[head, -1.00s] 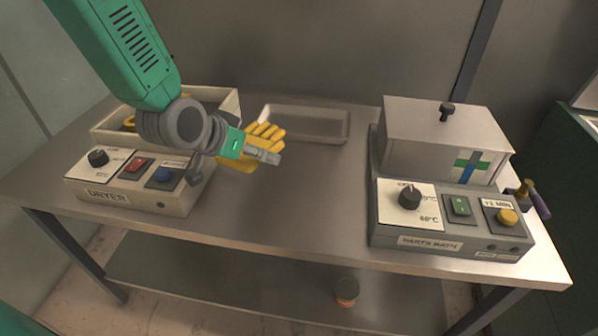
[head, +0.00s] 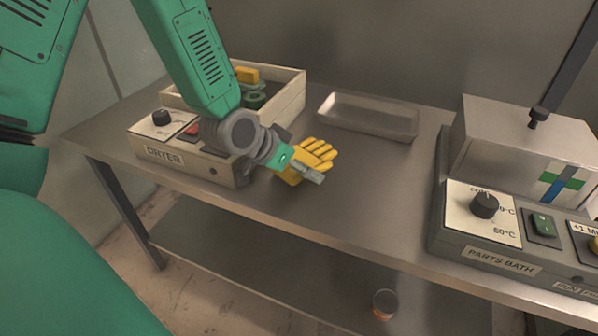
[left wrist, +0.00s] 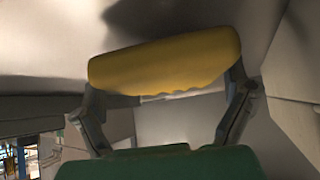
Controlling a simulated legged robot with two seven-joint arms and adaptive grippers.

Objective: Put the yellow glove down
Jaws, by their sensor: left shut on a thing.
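The yellow glove (head: 318,153) is in my left gripper (head: 306,172), over the table between the dryer and a metal tray. Its fingers point up and right in the head view, and the gripper hides part of it. In the left wrist view the glove (left wrist: 165,62) spans between the two gripper fingers (left wrist: 165,95), which are shut on it. I cannot tell whether the glove touches the table (head: 350,205). My right gripper is not in view.
The dryer (head: 165,156) stands left, its open bin (head: 287,103) holding a yellow thing (head: 247,74) and a dark green thing. An empty metal tray (head: 368,118) lies behind the glove. The parts bath (head: 500,262) stands right. Bare tabletop lies between. A small can (head: 385,304) is below.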

